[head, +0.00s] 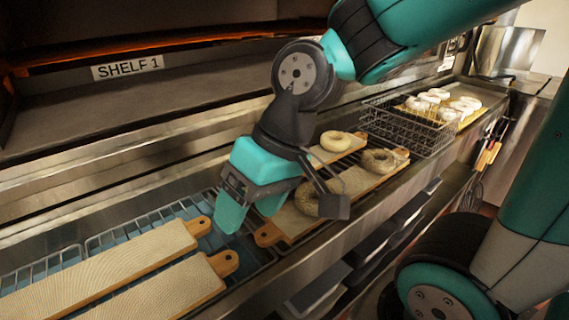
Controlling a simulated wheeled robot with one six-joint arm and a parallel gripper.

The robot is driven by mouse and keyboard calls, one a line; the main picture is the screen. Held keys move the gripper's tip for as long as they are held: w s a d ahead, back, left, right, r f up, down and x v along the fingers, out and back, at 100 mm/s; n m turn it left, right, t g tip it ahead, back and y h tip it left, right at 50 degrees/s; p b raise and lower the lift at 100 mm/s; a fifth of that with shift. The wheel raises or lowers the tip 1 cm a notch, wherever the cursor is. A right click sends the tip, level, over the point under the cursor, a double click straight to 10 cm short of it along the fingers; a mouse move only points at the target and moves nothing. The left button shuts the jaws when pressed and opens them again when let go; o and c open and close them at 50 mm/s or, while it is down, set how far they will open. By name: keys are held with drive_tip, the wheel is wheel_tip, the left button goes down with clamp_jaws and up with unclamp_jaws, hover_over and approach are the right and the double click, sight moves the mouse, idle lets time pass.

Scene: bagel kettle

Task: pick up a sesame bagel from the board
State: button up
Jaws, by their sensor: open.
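A brown bagel (308,202) lies on the near wooden board (290,220), partly hidden behind a dark part of my wrist. A second bagel (379,161), with darker, rougher topping, lies farther along the same board. A paler bagel (336,142) lies on another board behind. Toppings are too small to tell for sure which bagels are sesame. My gripper is apart from all of them.
Two bare cloth-covered boards (165,290) lie at the left on the wire rack (70,255). A wire basket (400,125) stands beyond the bagels, with white bagels (435,97) past it. A steel ledge and the SHELF 1 opening (125,100) run along the back.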

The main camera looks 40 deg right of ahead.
drive_tip(key=w+d+f+m+t+h, duration=0.25)
drive_tip(key=w+d+m, duration=0.35)
drive_tip(key=d+m, duration=0.45)
drive_tip(key=w+d+f+m+t+h, duration=0.1)
drive_tip(key=w+d+m+t, duration=0.35)
drive_tip(key=d+m, duration=0.6)
drive_tip(key=w+f, duration=0.2)
drive_tip(key=w+d+f+n, duration=0.1)
drive_tip(key=w+f, duration=0.2)
drive_tip(key=w+f+n+p, duration=0.1)
drive_tip(key=w+f, duration=0.2)
drive_tip(key=shift+w+d, duration=0.15)
drive_tip(key=shift+d, duration=0.2)
drive_tip(key=shift+p+x, duration=0.6)
drive_tip(key=shift+x, duration=2.45)
drive_tip(key=shift+f, duration=0.1)
drive_tip(key=shift+c, duration=0.5)
drive_tip(key=c, duration=0.7)
